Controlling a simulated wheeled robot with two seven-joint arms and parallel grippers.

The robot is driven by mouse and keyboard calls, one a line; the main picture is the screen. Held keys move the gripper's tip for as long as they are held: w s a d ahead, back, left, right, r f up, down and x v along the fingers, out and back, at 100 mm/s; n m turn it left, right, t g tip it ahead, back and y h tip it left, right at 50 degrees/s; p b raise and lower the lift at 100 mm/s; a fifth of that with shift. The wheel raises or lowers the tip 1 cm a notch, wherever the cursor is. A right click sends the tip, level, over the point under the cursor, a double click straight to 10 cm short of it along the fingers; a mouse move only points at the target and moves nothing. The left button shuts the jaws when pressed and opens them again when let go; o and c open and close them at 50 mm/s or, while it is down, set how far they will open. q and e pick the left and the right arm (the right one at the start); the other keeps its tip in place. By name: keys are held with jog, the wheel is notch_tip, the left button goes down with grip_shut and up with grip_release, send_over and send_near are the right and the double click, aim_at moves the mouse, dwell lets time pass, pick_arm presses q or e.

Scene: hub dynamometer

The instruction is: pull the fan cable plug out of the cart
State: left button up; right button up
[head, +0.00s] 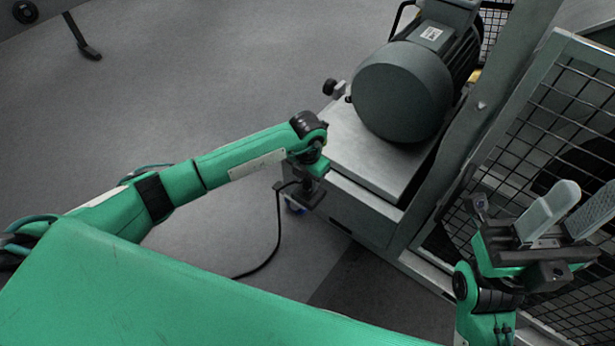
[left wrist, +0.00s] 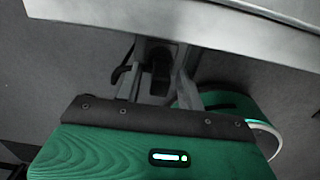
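The grey cart (head: 375,210) stands right of centre in the head view, and its metal edge (left wrist: 215,32) crosses the top of the left wrist view. My left gripper (head: 311,196) is at the cart's near left side, pointing down. In the left wrist view its two fingers (left wrist: 163,72) close on the black plug (left wrist: 160,73) from both sides. The black cable (head: 277,235) hangs from beside this gripper to the floor. Whether the plug still sits in its socket is hidden. My right gripper (head: 568,215) is open and empty, fingers pointing up, at the right.
A big grey motor (head: 405,90) sits on the cart top, with a black knob (head: 330,87) at the corner. A mesh guard (head: 575,130) stands behind my right gripper.

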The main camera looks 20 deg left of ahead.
pick_arm(q)
grip_shut()
jog(key=shift+r+p, duration=0.65)
jog(key=shift+r, duration=0.05)
dwell(0.5)
jog(key=shift+r+p, duration=1.7)
jog(key=shift+r, duration=0.4)
